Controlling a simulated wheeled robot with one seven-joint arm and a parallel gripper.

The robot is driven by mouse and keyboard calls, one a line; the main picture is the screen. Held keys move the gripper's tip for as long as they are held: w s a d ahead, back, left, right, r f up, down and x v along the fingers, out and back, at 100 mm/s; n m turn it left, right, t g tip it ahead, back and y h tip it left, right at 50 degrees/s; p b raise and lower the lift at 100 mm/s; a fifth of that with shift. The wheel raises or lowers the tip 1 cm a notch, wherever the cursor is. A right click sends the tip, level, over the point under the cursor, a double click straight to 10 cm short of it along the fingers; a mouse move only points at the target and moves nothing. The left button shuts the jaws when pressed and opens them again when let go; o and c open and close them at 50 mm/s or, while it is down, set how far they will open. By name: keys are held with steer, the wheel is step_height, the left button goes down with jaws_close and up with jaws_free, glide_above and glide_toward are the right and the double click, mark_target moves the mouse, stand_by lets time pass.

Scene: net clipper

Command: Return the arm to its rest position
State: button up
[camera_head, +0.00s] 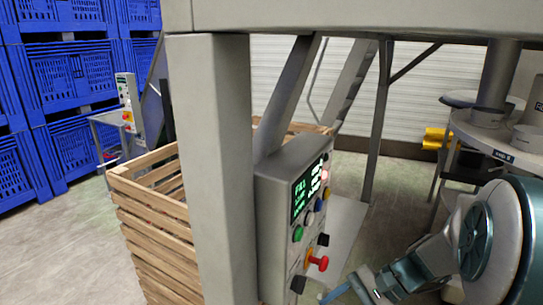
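My arm, grey and teal, comes in from the lower right corner. My gripper (340,292) is at the bottom edge, partly cut off, in front of and a little right of the control box. A bluish finger shows, but its opening is hidden, so I cannot tell whether it is open or holds anything. The grey control box (274,222) has a lit screen with green text, several coloured buttons and a red knob (318,263) low on its face. The gripper looks just below and right of that knob; contact cannot be judged.
A thick grey post (213,170) and overhead beam (360,15) frame the control box. A slatted wooden crate (150,215) stands left, with blue plastic crates (70,75) stacked behind. A small control stand (128,105) is further back. A round grey platform (500,135) stands right. Open floor lies left.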

steer(key=s+r+n+t+h, duration=0.4)
steer(key=s+r+n+h, duration=0.1)
steer(key=n+h, duration=0.4)
steer(key=shift+s+d+r+n+h, duration=0.35)
steer(key=shift+s+d+n, duration=0.15)
steer(key=shift+n, duration=0.2)
